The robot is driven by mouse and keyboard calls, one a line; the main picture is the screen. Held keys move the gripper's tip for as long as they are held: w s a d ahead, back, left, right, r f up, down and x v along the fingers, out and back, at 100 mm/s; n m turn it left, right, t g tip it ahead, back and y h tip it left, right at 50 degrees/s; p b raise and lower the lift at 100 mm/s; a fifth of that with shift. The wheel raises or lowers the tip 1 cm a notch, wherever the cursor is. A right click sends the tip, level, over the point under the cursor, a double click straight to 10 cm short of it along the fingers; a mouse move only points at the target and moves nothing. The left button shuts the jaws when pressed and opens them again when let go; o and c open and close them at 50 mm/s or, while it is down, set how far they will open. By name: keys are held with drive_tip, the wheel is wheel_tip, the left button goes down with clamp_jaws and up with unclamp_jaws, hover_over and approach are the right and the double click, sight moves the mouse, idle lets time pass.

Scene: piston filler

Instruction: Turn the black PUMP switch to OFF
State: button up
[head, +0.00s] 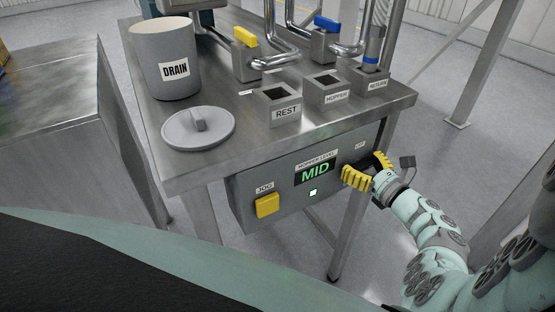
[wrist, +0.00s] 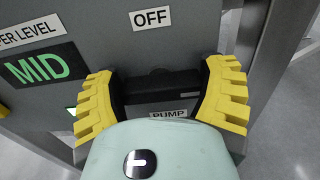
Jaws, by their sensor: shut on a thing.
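The black PUMP switch (wrist: 155,84) sits on the grey control panel between my fingers in the wrist view. Its bar lies roughly level, with a small pale mark towards its right end. The OFF label (wrist: 151,18) is above the switch, and the PUMP label (wrist: 168,114) is below it. My gripper (wrist: 162,92), with yellow ribbed fingers, is shut on the switch, one finger at each end of the bar. In the head view my gripper (head: 368,172) is at the right end of the panel and hides the switch. The OFF label (head: 360,146) shows above it.
The panel also carries a yellow JOG button (head: 267,205), a green MID display (head: 315,173) and a small lit lamp (head: 313,192). A steel table (head: 210,165) above it holds a DRAIN pot (head: 168,85), a grey lid (head: 190,138) and labelled holders. A table leg (head: 350,230) stands below my gripper.

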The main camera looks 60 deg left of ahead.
drive_tip(key=shift+n, duration=0.3)
drive_tip(key=n+b, duration=0.3)
drive_tip(key=shift+s+f+n, duration=0.1)
drive_tip(key=shift+n, duration=0.3)
drive_tip(key=n+b, duration=0.4)
drive_tip(key=shift+s+f+n, duration=0.1)
drive_tip(key=shift+f+n, duration=0.1)
drive_tip(key=shift+n, duration=0.1)
drive_tip(key=n+b, duration=0.6)
drive_tip(key=shift+s+f, duration=0.2)
drive_tip(key=shift+n+b, duration=1.4)
drive_tip(key=shift+r, duration=0.15)
drive_tip(key=o, duration=1.1)
drive_tip(key=shift+c, duration=0.2)
